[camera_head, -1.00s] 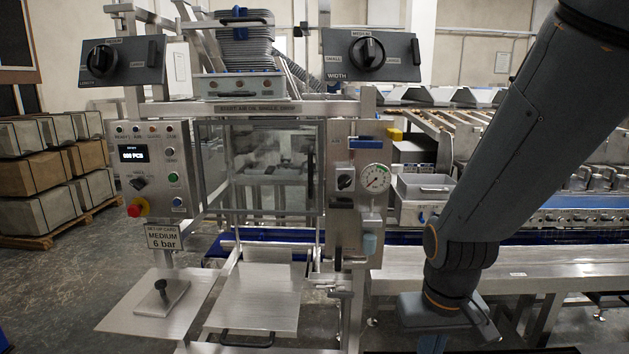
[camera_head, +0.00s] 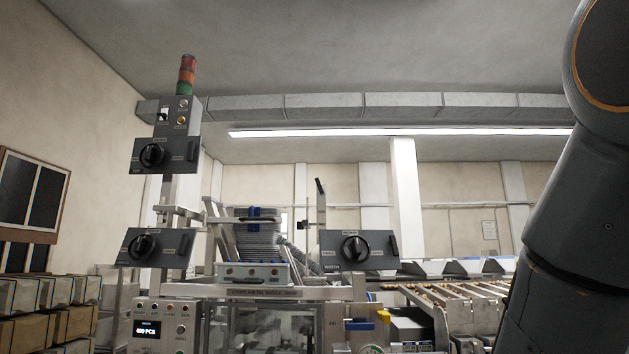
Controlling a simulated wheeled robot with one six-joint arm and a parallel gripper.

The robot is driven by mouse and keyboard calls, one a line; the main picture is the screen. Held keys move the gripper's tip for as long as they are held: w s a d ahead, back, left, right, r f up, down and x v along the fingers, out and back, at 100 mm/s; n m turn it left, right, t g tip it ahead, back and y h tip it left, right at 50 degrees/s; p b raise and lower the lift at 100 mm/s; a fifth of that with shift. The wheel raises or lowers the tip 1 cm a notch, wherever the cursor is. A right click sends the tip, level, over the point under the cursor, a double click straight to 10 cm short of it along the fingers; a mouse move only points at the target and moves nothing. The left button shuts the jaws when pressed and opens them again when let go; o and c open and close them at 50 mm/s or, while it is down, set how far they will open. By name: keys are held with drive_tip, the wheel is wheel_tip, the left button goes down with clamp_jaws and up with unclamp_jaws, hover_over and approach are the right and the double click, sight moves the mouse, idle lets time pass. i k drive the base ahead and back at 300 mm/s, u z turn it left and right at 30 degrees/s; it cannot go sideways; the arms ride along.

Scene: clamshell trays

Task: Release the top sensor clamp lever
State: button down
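No part in view is readably labelled as the top sensor clamp lever. A thin upright post (camera_head: 321,222) stands behind the machine's top, with a small dark tilted piece (camera_head: 320,187) at its upper end. The highest dark panel (camera_head: 170,168) on the left mast carries a round black knob (camera_head: 152,155) and a dark upright bar (camera_head: 192,151) at its right. Its lettering is too small to read. My gripper is out of view; only my arm shows at the right edge, well apart from these parts.
A lower left knob panel (camera_head: 157,262) and a right knob panel (camera_head: 328,262) flank a stack of trays (camera_head: 257,241). A red, orange and green signal tower (camera_head: 187,75) tops the mast. A conveyor (camera_head: 455,300) runs at right. Space above the machine is clear.

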sight(316, 180)
drive_tip(key=u, duration=1.05)
drive_tip(key=i, duration=0.6)
drive_tip(key=z, duration=0.3)
